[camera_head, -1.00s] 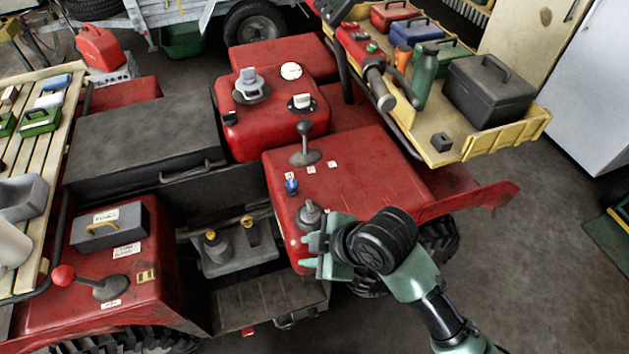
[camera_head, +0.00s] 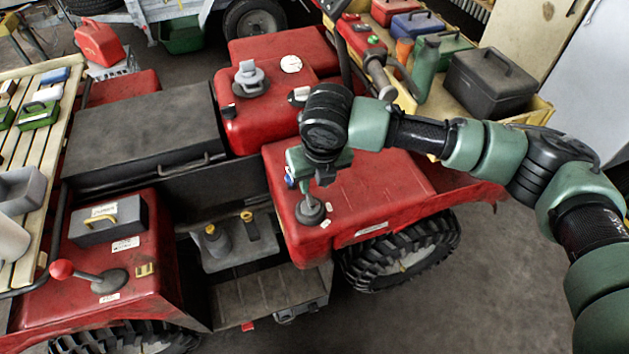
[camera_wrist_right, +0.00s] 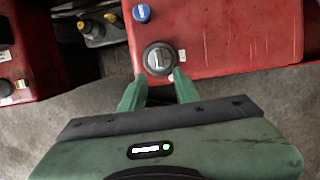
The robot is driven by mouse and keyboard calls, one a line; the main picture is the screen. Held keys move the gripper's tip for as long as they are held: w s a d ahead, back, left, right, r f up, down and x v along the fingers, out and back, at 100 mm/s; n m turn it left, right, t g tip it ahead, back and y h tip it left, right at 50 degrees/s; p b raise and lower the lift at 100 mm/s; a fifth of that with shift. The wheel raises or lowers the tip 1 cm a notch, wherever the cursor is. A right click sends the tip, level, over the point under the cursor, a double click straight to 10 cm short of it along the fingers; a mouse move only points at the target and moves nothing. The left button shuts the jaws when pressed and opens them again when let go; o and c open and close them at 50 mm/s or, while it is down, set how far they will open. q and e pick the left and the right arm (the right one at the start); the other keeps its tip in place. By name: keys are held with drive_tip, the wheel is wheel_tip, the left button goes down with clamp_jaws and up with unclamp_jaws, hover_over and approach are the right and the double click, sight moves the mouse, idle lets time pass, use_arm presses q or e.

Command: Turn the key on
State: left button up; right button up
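A round dark knob with a grey raised grip (camera_head: 311,211) sits on the red right fender (camera_head: 375,185). In the right wrist view the same knob (camera_wrist_right: 160,58) lies just beyond and between the fingertips. A small blue-topped part (camera_head: 289,178) is beside it, partly covered by my gripper; it also shows in the wrist view (camera_wrist_right: 141,13). I cannot tell for sure which of the two is the key. My right gripper (camera_head: 307,187) is above the fender, pointing down. Its fingers (camera_wrist_right: 159,78) are apart with nothing held. My left gripper is not in view.
A yellow tray (camera_head: 541,108) with a black box (camera_head: 490,82) and a green bottle (camera_head: 426,68) is behind my right arm. A red-knobbed lever (camera_head: 88,272) is on the left fender. The slatted rack (camera_head: 45,145) holds small items. Open floor is at right.

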sight(311, 198)
drive_tip(key=b+x, duration=0.6)
drive_tip(key=b, duration=0.1)
drive_tip(key=shift+w+a+f, duration=0.1)
drive_tip(key=shift+f, duration=0.25)
drive_tip(key=shift+w+f, duration=0.1)
drive_tip(key=shift+f, duration=0.15)
drive_tip(key=shift+x, duration=1.4)
clamp_jaws()
